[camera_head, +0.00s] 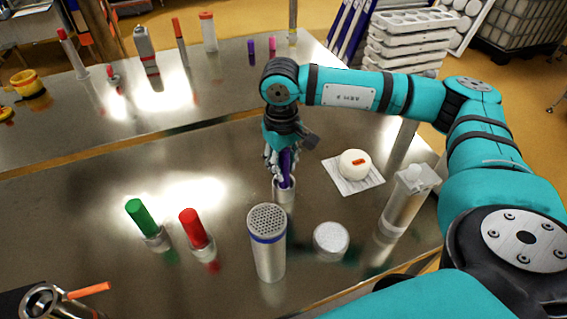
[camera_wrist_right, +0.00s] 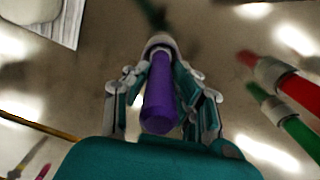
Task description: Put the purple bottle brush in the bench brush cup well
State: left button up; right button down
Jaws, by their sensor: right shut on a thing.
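The purple bottle brush (camera_head: 285,168) is held upright by my right gripper (camera_head: 284,165), which is shut on it. In the right wrist view the purple handle (camera_wrist_right: 160,95) lies between the two fingers (camera_wrist_right: 162,100). A short grey metal cup (camera_head: 284,194) stands on the bench directly under the gripper, and the lower end of the brush meets its mouth. The cup rim (camera_wrist_right: 160,42) also shows in the wrist view around the far end of the brush. How deep the brush sits is hidden. My left gripper is not in view.
Green (camera_head: 140,218) and red (camera_head: 194,228) brushes stand in similar cups to the left. A perforated cylinder (camera_head: 267,245), a round pale puck (camera_head: 331,240), a clear container (camera_head: 405,202) and a white cheese (camera_head: 354,164) stand near.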

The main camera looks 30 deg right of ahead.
jog(key=c, duration=1.1)
grip_release()
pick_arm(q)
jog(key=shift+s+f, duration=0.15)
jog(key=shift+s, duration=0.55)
pick_arm(e)
jog(key=shift+r+p, duration=0.25)
jog(key=shift+p, duration=0.1)
jog(key=shift+r+b, duration=0.3)
jog(key=shift+b, duration=0.05)
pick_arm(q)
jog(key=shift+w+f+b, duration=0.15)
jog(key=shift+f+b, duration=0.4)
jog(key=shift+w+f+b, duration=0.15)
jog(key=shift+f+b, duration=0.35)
pick_arm(e)
notch_tip(320, 180, up, 11)
jog(key=shift+a+r, duration=0.1)
jog(key=shift+a, duration=0.05)
